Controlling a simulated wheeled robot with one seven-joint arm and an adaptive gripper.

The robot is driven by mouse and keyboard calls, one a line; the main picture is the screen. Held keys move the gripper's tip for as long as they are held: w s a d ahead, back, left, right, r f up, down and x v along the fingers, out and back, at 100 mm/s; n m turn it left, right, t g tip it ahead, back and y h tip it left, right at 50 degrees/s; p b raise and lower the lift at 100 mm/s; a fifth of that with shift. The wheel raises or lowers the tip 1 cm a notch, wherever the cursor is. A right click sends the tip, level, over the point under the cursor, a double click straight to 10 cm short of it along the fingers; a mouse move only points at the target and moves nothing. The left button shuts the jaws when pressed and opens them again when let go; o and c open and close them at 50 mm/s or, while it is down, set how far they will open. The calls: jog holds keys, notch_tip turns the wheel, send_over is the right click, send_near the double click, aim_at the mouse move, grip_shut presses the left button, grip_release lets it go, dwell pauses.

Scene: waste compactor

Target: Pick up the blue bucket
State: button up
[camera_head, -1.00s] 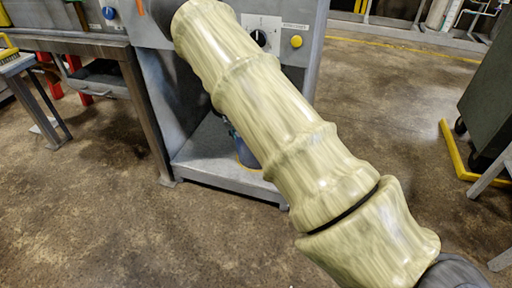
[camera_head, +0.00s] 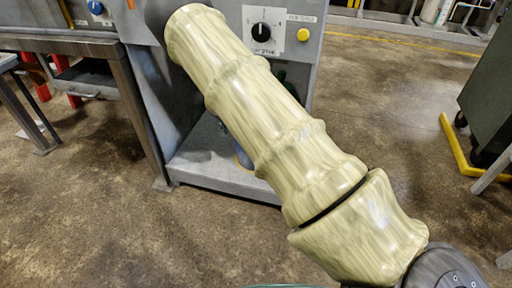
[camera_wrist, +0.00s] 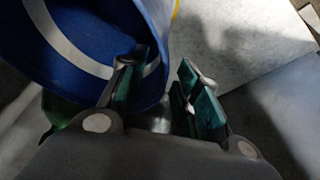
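The blue bucket (camera_wrist: 80,45) fills the upper left of the wrist view, tilted in the picture, with a pale band across it. In the head view only a small blue patch (camera_head: 243,158) shows behind my arm, on the grey machine's low shelf. My gripper (camera_wrist: 163,60) is open, with dark green finger pads apart. The left finger overlaps the bucket in the picture, and the right finger is just outside its right edge. I cannot tell whether either finger touches it. My gripper is hidden behind the arm in the head view.
The grey machine (camera_head: 185,85) with a dial and yellow button stands in front of me. A workbench (camera_head: 125,70) is at left. A dark green container (camera_head: 490,110) with a yellow base bar (camera_head: 455,150) is at right. The brown floor between is clear.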

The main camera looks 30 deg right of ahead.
jog(key=shift+b+x, duration=1.1)
jog(key=shift+x, duration=2.35)
jog(key=shift+r, duration=0.1)
grip_shut()
